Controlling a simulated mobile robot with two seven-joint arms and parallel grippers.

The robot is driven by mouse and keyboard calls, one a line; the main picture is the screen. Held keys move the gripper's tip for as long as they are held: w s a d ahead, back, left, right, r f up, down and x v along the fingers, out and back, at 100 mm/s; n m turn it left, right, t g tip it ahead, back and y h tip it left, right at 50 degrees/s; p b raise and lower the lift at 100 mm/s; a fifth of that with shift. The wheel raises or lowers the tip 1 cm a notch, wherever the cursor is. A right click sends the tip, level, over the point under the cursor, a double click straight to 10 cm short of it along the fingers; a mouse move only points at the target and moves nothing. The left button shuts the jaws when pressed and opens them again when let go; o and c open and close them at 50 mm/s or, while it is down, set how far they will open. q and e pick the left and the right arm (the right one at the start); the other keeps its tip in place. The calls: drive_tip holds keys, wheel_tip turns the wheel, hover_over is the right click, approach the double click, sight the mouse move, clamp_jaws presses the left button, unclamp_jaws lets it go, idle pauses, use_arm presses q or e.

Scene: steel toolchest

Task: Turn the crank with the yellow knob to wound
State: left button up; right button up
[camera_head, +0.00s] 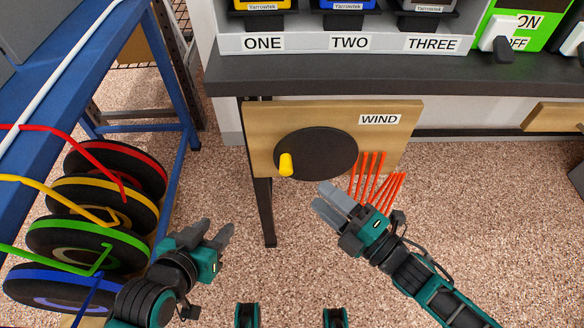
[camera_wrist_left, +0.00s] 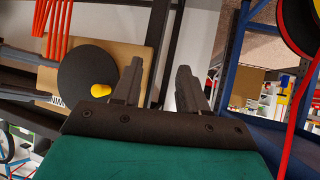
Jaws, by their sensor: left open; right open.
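The crank is a black disc (camera_head: 318,152) on a wooden board (camera_head: 405,112) labelled WIND. Its yellow knob (camera_head: 286,164) sticks out near the disc's left edge. My left gripper (camera_head: 218,232) is open and empty, below and left of the knob, apart from it. In the left wrist view the yellow knob (camera_wrist_left: 101,90) and disc (camera_wrist_left: 85,75) show to the left of my open left fingers (camera_wrist_left: 160,85). My right gripper (camera_head: 328,205) is open and empty, below the disc and near the orange rods. It does not visibly touch the disc.
Several orange rods (camera_head: 372,172) hang by the board's lower right. A dark post (camera_head: 264,210) stands below its left side. Coloured spools (camera_head: 95,205) and a blue frame (camera_head: 175,90) are at left. A dark counter (camera_head: 350,75) with labelled bins runs above. Speckled floor is free between.

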sight(316, 161)
drive_tip(key=b+x, duration=0.1)
drive_tip(key=x, duration=0.8)
drive_tip(key=shift+w+a+r+b, duration=0.1)
drive_tip(key=shift+w+a+b, duration=0.1)
drive_tip(key=shift+b, duration=0.1)
drive_tip(key=shift+c, duration=0.3)
clamp_jaws()
